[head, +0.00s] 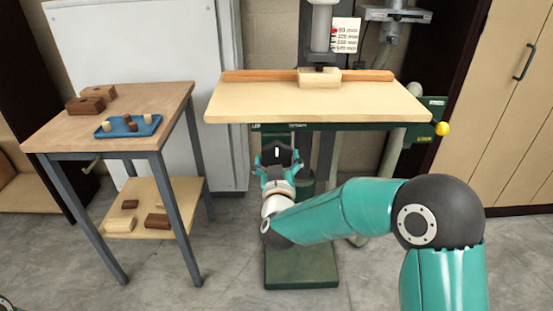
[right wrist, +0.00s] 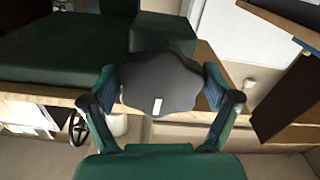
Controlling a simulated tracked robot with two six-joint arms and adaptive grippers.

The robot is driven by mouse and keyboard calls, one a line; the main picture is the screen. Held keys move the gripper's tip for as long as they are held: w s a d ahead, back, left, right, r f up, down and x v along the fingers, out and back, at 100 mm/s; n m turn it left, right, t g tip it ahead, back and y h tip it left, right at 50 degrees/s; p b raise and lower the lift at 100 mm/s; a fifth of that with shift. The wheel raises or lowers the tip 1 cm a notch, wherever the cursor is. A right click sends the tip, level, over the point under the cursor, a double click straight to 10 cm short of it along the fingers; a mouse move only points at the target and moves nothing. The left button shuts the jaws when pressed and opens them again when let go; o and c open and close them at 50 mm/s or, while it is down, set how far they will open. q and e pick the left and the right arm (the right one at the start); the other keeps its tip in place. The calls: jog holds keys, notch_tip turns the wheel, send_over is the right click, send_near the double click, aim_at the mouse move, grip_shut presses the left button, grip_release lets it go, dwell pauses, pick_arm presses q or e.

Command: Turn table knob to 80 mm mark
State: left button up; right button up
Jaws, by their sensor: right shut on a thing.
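A dark lobed knob (right wrist: 160,80) with a short white mark near its lower edge fills the middle of the right wrist view. My right gripper (right wrist: 160,88) is shut on it, one finger at each side. In the head view my right gripper (head: 278,158) is below the front edge of the pale wooden machine table (head: 310,105), left of its middle. The knob is hard to tell from the gripper there. My left gripper is not in view.
On the machine table, a wooden fence (head: 255,76) runs along the back with a pale block (head: 319,80) against it. A yellow ball handle (head: 442,128) sticks out at right. A side table (head: 75,135) at left bears a blue tray (head: 107,131) and wooden blocks.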

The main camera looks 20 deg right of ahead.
jog(key=shift+f, duration=0.2)
jog(key=o, duration=0.9)
jog(key=shift+a, duration=0.1)
jog(key=shift+r, duration=0.1)
jog(key=v, duration=1.2)
